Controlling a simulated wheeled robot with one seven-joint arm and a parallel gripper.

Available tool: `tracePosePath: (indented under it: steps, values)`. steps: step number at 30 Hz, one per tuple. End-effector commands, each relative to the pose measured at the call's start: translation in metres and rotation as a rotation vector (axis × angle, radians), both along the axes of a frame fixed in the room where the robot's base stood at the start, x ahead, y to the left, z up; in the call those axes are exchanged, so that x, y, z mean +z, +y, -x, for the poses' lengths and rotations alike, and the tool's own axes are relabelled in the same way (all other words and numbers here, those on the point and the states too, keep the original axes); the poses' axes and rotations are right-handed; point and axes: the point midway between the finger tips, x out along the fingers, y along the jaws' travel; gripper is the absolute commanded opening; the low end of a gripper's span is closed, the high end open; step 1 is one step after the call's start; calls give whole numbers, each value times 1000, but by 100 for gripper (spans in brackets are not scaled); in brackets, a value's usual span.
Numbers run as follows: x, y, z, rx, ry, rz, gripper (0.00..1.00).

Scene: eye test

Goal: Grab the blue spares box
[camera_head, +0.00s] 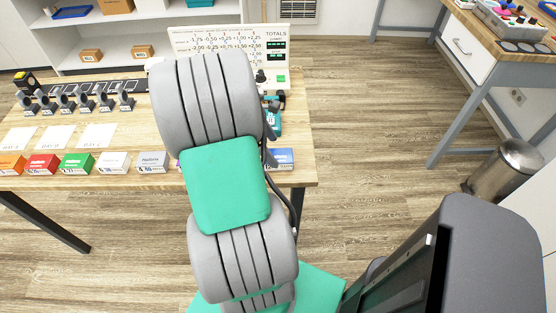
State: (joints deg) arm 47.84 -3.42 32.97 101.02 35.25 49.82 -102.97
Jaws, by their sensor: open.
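A small box with a blue front and white top (282,158) stands at the right end of the row along the wooden table's front edge. It is probably the blue spares box; its label is too small to read. My arm hides its left part. My gripper (271,132) is mostly hidden behind my arm, with dark and teal parts showing just behind and above the blue box. It is open. I see nothing between the fingers, but the fingertips are not clear, and I cannot tell whether they touch the box.
Orange (10,165), red (41,164), green (77,164) and white (113,163) boxes line the table's front edge (130,182). White cards and several small grey stands sit behind. A totals board (274,50) stands at the back. A metal bin (507,168) stands right; floor between is clear.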

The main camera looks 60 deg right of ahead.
Motion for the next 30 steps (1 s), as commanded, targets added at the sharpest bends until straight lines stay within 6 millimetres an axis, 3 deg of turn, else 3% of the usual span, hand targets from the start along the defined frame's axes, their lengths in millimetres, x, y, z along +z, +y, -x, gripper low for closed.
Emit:
tracePosePath:
  steps: [9,16,30]
  values:
    - [-45,-9,19,-2,0,-2,80]
    - [-46,-10,19,-1,-2,0,80]
    - [-46,-10,19,0,-3,1,42]
